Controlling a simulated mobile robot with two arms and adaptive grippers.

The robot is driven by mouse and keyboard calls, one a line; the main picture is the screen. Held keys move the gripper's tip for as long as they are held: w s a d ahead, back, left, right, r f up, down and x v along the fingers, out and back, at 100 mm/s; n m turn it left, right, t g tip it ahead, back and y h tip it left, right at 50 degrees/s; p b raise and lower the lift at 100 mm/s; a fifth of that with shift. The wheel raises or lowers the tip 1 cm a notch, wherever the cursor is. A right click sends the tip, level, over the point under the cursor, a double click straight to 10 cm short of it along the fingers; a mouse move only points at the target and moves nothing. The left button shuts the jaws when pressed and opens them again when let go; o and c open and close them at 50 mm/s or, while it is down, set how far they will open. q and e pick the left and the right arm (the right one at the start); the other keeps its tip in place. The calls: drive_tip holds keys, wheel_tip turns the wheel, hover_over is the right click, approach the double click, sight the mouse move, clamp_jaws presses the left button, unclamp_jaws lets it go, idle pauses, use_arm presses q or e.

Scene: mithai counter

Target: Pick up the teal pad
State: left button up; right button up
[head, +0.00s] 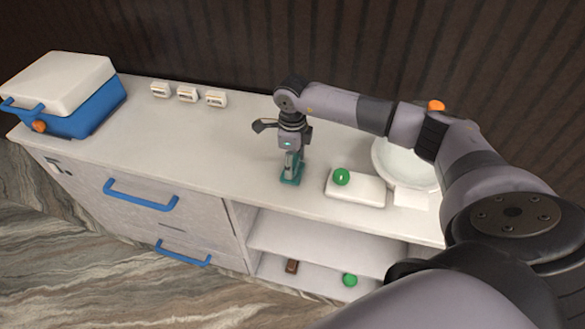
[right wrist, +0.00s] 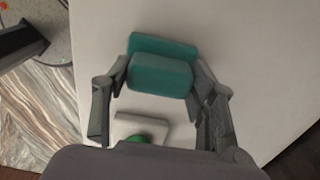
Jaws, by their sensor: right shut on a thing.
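The teal pad (head: 289,180) is on the white counter, under my right gripper (head: 292,165). In the right wrist view the teal pad (right wrist: 162,74) is a block with a wider teal part behind it, between the two fingers of my right gripper (right wrist: 160,82). The fingers press on its two sides, so the gripper is shut on it. I cannot tell whether the pad touches the counter or is slightly above it. My left gripper is not in view.
A white board (head: 355,194) with a green ball (head: 341,177) lies right of the pad. A white bowl (head: 385,165) stands behind it. A blue cooler (head: 85,112) is at the far left, with small label blocks (head: 187,95) along the back. The counter's left middle is clear.

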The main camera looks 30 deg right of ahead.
drive_tip(key=shift+r, duration=0.15)
drive_tip(key=shift+c, duration=0.2)
wheel_tip(320, 180, up, 20)
drive_tip(key=b, duration=0.4)
